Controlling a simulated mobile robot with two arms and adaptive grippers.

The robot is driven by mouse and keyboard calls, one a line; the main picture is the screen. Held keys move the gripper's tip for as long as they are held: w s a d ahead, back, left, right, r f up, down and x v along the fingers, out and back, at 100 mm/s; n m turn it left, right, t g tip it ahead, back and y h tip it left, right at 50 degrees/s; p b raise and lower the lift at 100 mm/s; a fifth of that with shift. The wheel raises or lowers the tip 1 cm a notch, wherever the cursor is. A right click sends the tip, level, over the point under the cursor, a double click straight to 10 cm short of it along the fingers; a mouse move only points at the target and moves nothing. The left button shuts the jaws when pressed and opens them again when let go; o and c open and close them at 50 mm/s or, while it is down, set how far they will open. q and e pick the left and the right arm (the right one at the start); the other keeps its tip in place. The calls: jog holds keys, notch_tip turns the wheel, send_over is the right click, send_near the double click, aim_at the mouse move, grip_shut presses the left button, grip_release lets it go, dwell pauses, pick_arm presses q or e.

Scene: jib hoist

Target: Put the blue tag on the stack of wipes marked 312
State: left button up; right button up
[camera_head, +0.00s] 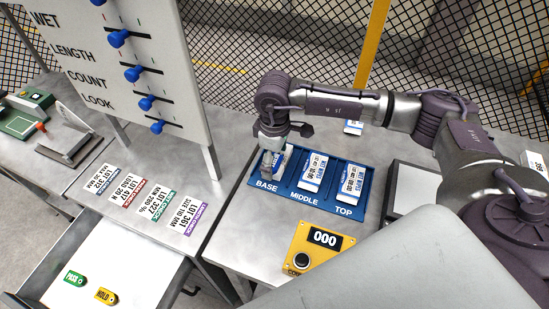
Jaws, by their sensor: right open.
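A flat label reading LOT 312 (101,179) lies on the grey table at left, at the left end of a row of lot labels. I see no stack on it. White and blue wipe packs lie in the blue tray (325,207), in slots marked BASE, MIDDLE and TOP: a middle pack (313,172), a top pack (348,184) and a base pack (283,160), partly hidden. My right gripper (268,165) is open, pointing down at the base pack; I cannot tell whether it touches it. I make out no blue tag. My left gripper is out of view.
A green PASS tag (75,278) and yellow HOLD tag (106,296) lie in an open drawer (150,265). A slider board (120,75) stands at the back left. A yellow counter box (325,258) reads 000. Another pack (353,127) lies behind my right arm.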

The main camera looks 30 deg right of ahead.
aim_at(274, 163)
jog(key=shift+r, duration=0.1)
jog(key=shift+r, duration=0.2)
notch_tip(274, 163, up, 12)
jog(key=b, duration=0.3)
jog(key=shift+f, duration=0.15)
dwell(0.4)
